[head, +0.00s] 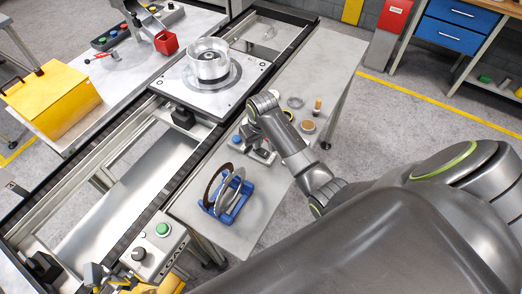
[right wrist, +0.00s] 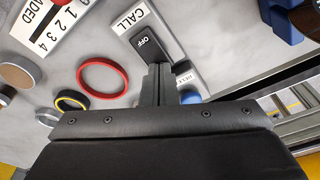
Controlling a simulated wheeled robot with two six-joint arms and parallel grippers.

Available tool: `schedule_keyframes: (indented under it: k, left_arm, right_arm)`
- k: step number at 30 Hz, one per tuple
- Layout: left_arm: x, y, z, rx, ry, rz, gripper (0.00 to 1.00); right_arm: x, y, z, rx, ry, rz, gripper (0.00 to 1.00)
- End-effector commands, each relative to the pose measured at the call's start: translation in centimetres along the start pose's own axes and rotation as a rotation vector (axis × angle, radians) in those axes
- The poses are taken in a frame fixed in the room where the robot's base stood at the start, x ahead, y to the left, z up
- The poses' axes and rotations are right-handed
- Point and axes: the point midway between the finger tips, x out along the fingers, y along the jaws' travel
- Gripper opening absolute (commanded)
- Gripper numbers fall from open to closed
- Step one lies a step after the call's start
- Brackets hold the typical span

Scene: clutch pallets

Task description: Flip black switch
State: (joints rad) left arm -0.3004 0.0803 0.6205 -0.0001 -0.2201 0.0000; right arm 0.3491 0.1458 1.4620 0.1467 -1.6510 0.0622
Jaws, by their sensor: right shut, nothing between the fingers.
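The black switch (right wrist: 148,47) is a rocker marked OFF, set in a pale panel (right wrist: 134,21) labelled CALL in the right wrist view. My right gripper (right wrist: 157,68) is shut and empty. Its fingertips are at the lower end of the switch; I cannot tell whether they touch it. In the head view my right gripper (head: 262,155) is low over the narrow side table, beside a small blue button (head: 236,139). The switch cannot be made out there. The blue button also shows in the right wrist view (right wrist: 190,97), next to my fingers. My left gripper is not clearly visible.
A red ring (right wrist: 103,77) and other round parts lie near the panel. A blue rack (head: 232,212) with discs stands on the side table (head: 185,205). A pallet (head: 172,84) carrying a metal housing (head: 208,62) sits on the conveyor. A control box (head: 157,248) has a green button.

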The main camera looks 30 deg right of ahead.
Motion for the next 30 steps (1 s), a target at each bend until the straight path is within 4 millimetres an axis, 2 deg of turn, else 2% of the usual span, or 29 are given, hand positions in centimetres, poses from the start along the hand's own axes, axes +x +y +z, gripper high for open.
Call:
schedule_keyframes:
  k: [17, 27, 30]
  left_arm:
    - [0.2, 0.0, 0.0, 0.000, 0.000, 0.000, 0.16]
    - [-1.9, -0.1, -0.2, 0.000, 0.000, 0.000, 0.16]
    - [-1.5, -0.1, -0.2, 0.000, 0.000, 0.000, 0.16]
  right_arm:
    - [0.7, 0.0, 0.2, 0.000, -0.003, 0.000, 0.00]
    - [-2.0, 0.0, -0.3, 0.000, 0.000, 0.000, 0.00]
    - [-2.4, 0.0, -0.4, 0.000, 0.001, 0.001, 0.00]
